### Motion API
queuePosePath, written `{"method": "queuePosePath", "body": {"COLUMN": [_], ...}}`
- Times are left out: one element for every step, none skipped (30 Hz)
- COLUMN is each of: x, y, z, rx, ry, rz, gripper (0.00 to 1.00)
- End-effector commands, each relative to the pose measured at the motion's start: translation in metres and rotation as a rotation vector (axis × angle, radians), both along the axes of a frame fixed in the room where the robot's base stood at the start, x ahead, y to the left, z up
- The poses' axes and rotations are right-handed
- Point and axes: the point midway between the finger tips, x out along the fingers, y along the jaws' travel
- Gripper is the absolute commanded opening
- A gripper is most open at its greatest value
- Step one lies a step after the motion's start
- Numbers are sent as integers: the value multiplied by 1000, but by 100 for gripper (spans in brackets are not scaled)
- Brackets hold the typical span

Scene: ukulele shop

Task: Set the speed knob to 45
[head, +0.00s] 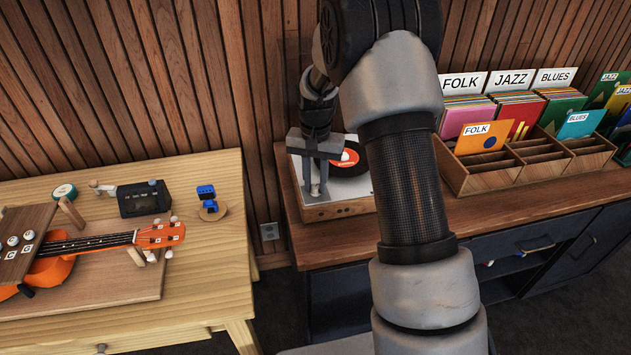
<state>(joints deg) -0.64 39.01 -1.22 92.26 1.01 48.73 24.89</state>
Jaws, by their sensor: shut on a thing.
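A record player (338,207) with a light top and wooden front edge stands on the dark wood counter. A black record with a red label (346,157) lies on it, partly hidden by my arm. My gripper (316,188) points down over the left front of the player's top. It is shut on a small pale knob (315,190) there, which I take to be the speed knob. Its markings and the number it is set to are too small and too covered to read.
At right, a wooden record crate (485,183) holds sleeves behind FOLK, JAZZ and BLUES cards. At left, a pale wooden table (215,255) bears an orange ukulele (160,234), a black box (144,199) and a blue clip-like device (207,198). A gap separates table and counter.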

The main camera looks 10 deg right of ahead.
Motion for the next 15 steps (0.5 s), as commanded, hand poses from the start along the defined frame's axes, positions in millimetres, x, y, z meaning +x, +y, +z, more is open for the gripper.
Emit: {"method": "queuePosePath", "body": {"x": [0,0,0,0,0,0,0,0,0,0,0,0,0,0,0], "y": [0,0,0,0,0,0,0,0,0,0,0,0,0,0,0], "z": [0,0,0,0,0,0,0,0,0,0,0,0,0,0,0], "rx": [0,0,0,1,1,1,1,1,1,1,1,1,1,1,1], "ry": [-1,-1,-1,0,0,0,0,0,0,0,0,0,0,0,0], "rz": [-2,-2,-2,-2,-2,-2,-2,-2,-1,-1,-1,-1,-1,-1,-1], "gripper": [0,0,0,0,0,0,0,0,25,30,35,40,40,40,40]}}
